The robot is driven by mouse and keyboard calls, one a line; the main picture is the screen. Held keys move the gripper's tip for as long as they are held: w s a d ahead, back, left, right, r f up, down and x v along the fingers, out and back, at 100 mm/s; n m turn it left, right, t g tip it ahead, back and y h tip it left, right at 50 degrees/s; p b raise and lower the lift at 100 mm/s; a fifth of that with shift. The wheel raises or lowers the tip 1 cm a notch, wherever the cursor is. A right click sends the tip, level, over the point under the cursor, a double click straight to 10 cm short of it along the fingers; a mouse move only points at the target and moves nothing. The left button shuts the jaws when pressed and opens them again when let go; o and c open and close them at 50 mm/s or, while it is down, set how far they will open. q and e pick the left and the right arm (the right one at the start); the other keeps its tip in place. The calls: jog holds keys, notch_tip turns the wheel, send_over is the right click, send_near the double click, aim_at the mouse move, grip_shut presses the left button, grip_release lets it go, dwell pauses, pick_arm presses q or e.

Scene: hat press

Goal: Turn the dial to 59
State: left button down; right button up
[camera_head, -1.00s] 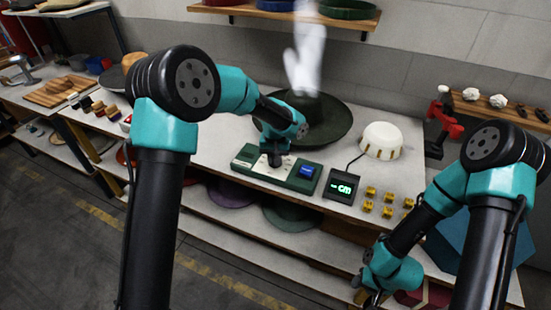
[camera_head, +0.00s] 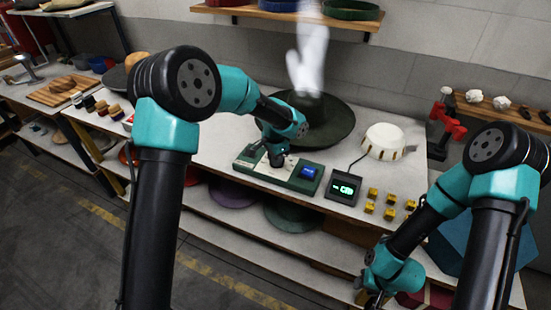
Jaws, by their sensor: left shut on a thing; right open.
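A green control box (camera_head: 306,185) with a pale panel and a small blue screen (camera_head: 309,172) lies on the workbench. My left gripper (camera_head: 276,160) points down at the pale panel and is shut on the dial, which is mostly hidden under it. A small black display (camera_head: 343,187) with glowing green characters stands to the right of the box; its reading is too small to make out. My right gripper (camera_head: 374,297) is open, low at the front of the bench, away from the box and partly cut by the lower picture edge.
A wide dark green hat (camera_head: 335,125) lies behind the box under a blurred white steam-like shape (camera_head: 308,55). A white domed piece (camera_head: 384,141) and several small yellow parts (camera_head: 390,198) are to the right. A red tool (camera_head: 447,125) stands farther right.

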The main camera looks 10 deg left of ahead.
pick_arm(q)
jog(key=shift+w+m, duration=0.1)
jog(key=shift+m, duration=1)
jog(key=c, duration=1)
grip_release()
jog(key=shift+c, duration=0.2)
notch_tip(320, 180, up, 18)
jog(key=shift+f, duration=0.25)
